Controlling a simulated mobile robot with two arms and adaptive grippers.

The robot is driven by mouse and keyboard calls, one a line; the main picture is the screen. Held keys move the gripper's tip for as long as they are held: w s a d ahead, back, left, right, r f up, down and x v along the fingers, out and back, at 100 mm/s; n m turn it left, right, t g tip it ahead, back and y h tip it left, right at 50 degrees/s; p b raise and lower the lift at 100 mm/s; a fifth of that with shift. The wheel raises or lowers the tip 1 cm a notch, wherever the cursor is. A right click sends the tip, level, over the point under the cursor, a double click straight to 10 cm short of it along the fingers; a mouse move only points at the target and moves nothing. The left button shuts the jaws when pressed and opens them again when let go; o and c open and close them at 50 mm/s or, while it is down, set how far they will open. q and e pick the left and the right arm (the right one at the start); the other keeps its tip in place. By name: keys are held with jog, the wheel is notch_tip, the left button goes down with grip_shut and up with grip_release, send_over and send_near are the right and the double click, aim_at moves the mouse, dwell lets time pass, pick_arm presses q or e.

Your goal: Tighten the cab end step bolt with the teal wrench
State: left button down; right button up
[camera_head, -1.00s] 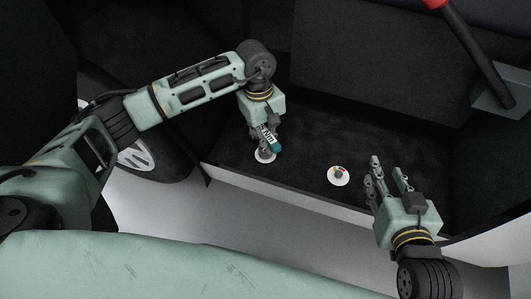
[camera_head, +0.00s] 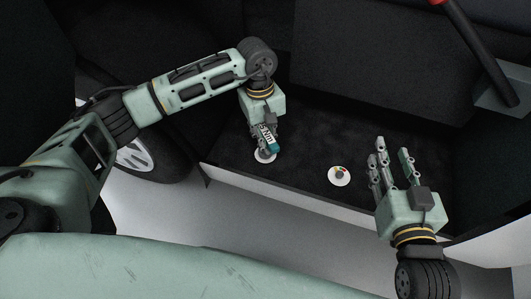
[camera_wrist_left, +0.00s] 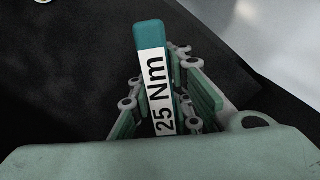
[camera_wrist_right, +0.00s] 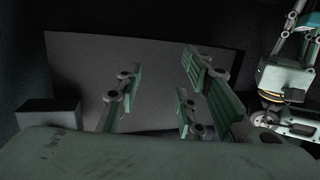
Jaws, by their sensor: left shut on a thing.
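The teal wrench (camera_wrist_left: 149,36) has a white label reading "25 Nm". My left gripper (camera_head: 264,146) is shut on it, pointing down over the step. The wrench (camera_head: 273,146) also shows in the head view. A white disc (camera_head: 262,158) lies right under the left gripper; the gripper and wrench hide its middle, so I cannot tell whether the wrench sits on a bolt there. A second white disc (camera_head: 333,181) with a small bolt-like centre and coloured marks lies to the right, uncovered. My right gripper (camera_head: 392,157) is open and empty, right of that disc.
The discs lie on a dark step (camera_head: 300,158) with a pale front edge. A dark upright panel stands behind it. A red and black bar (camera_head: 478,50) slants down at the upper right. A wheel (camera_head: 136,155) shows at the left. The step between the discs is clear.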

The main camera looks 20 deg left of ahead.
pick_arm(q)
jog(key=shift+m+b, duration=0.3)
jog(key=shift+m, duration=0.1)
jog(key=shift+m+b, duration=0.45)
jog(key=shift+m, duration=0.15)
pick_arm(e)
notch_tip(320, 180, up, 8)
jog(key=a+t+y, duration=0.1)
jog(key=t, duration=0.3)
jog(key=shift+w, duration=0.1)
jog(key=shift+t, duration=0.3)
